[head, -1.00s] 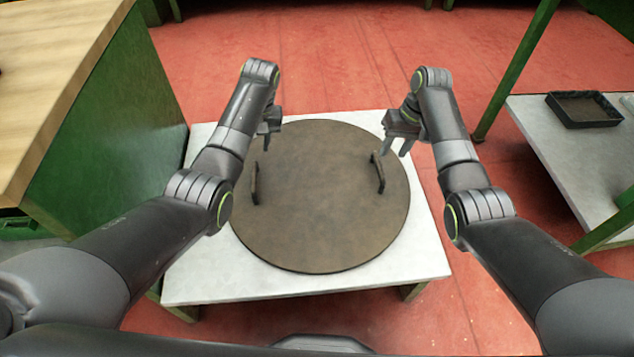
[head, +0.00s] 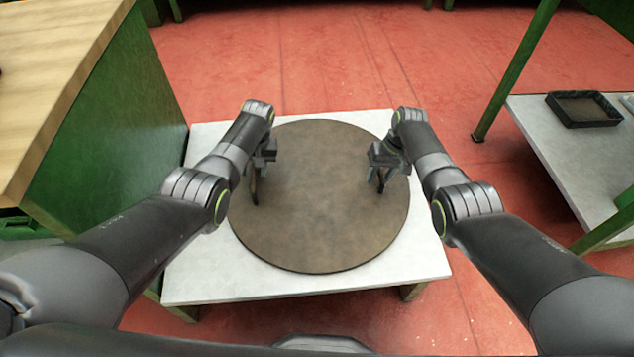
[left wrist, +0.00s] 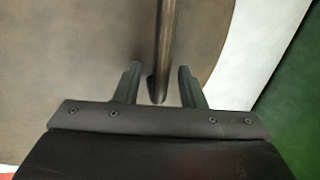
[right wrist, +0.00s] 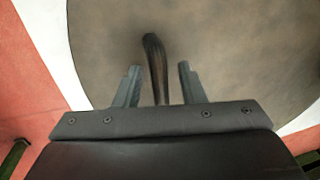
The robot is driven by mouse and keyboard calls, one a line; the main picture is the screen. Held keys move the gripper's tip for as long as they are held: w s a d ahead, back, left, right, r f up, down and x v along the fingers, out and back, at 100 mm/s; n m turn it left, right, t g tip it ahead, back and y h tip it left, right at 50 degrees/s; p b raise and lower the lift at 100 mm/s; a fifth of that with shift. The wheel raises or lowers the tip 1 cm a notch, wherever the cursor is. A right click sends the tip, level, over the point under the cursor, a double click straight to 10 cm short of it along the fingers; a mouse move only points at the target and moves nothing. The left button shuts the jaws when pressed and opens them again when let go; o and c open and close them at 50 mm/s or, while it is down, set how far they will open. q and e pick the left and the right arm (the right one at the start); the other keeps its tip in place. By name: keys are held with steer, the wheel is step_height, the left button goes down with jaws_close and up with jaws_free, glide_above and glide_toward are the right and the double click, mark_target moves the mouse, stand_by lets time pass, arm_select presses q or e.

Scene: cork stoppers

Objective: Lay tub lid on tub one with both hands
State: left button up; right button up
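The tub lid (head: 318,215) is a large round brown disc with two upright handles, lying flat over the white table. My left gripper (head: 257,172) is at the lid's left handle (head: 254,190). In the left wrist view the open fingers (left wrist: 160,85) stand on either side of that handle (left wrist: 168,45), with gaps on both sides. No tub is discernible.
The white table (head: 210,285) shows around the lid. A wooden-topped green cabinet (head: 110,130) stands to the left. A shelf at the right holds a dark tray (head: 584,122). Red floor (head: 330,60) lies open behind the table.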

arm_select(q)
jaws_close()
arm_select(e)
jaws_close()
arm_select(q)
steer(key=shift+r, duration=0.15)
arm_select(e)
steer(key=shift+r, duration=0.15)
